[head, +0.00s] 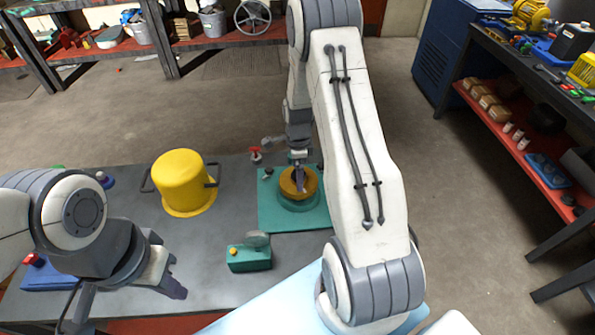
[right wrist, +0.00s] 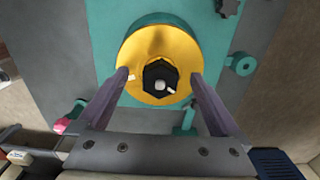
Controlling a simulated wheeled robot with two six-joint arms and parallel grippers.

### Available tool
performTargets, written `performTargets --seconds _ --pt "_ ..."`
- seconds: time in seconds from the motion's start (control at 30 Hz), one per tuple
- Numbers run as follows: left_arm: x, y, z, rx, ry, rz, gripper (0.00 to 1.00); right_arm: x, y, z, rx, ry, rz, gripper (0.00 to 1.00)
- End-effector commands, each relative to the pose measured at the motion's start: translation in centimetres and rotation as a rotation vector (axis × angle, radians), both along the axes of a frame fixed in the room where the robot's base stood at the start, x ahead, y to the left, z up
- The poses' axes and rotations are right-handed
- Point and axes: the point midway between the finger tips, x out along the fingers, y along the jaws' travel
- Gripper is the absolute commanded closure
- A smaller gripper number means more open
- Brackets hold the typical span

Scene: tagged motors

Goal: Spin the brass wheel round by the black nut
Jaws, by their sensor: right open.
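The brass wheel (right wrist: 138,55) sits on a round teal base on a teal plate (right wrist: 105,20). The black nut (right wrist: 160,77) is at the middle of the wheel's face, with a small pale stub at its centre. In the head view the brass wheel (head: 287,183) is partly hidden by my right gripper (head: 299,172). In the right wrist view my right gripper (right wrist: 160,74) is open, one finger on each side of the nut, with gaps between. Whether the fingertips touch the wheel is unclear. My left gripper (head: 168,284) hangs over the bench's left front; its jaw opening is unclear.
A yellow pot (head: 183,180) stands on the grey bench (head: 225,195) left of the plate. A red-topped part (head: 255,153) is behind. Shelves stand behind and right.

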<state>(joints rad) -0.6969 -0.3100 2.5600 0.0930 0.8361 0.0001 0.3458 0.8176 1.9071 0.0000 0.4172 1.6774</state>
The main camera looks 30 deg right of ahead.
Motion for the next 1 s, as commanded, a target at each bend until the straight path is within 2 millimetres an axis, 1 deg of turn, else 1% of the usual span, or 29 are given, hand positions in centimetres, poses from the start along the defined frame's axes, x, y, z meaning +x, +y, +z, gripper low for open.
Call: performTargets --seconds 0.17,0.2,0.27,0.3,0.37,0.4,0.43,0.57,0.63,1.0 --pt "0.00 0.00 -0.01 0.000 0.000 0.000 1.00 0.01 0.00 -0.01 0.000 0.000 0.005 0.00" --pt "0.00 0.00 -0.01 0.000 0.000 0.000 1.00 0.01 0.00 -0.01 0.000 0.000 0.005 0.08" --pt "0.00 0.00 -0.01 0.000 0.000 0.000 1.00 0.01 0.00 -0.01 0.000 0.000 0.004 0.31" --pt "0.00 0.00 -0.01 0.000 0.000 0.000 1.00 0.01 0.00 -0.01 0.000 0.000 0.004 0.46" --pt "0.00 0.00 -0.01 0.000 0.000 0.000 1.00 0.00 0.00 -0.01 0.000 0.000 0.004 0.69" --pt "0.00 0.00 -0.01 0.000 0.000 0.000 1.00 0.00 0.00 -0.01 0.000 0.000 0.004 0.84" --pt "0.00 0.00 -0.01 0.000 0.000 0.000 1.00 0.00 0.00 -0.01 0.000 0.000 0.003 0.88" --pt "0.00 0.00 0.03 0.000 0.000 0.000 1.00 0.00 0.00 0.01 0.000 0.000 -0.017 0.88" --pt "0.00 0.00 0.10 0.000 0.000 0.000 1.00 0.00 -0.01 0.03 0.000 0.000 -0.082 0.88" --pt "0.01 0.00 0.49 0.000 0.000 0.000 1.00 0.05 -0.11 0.06 0.000 0.000 -0.664 0.88"
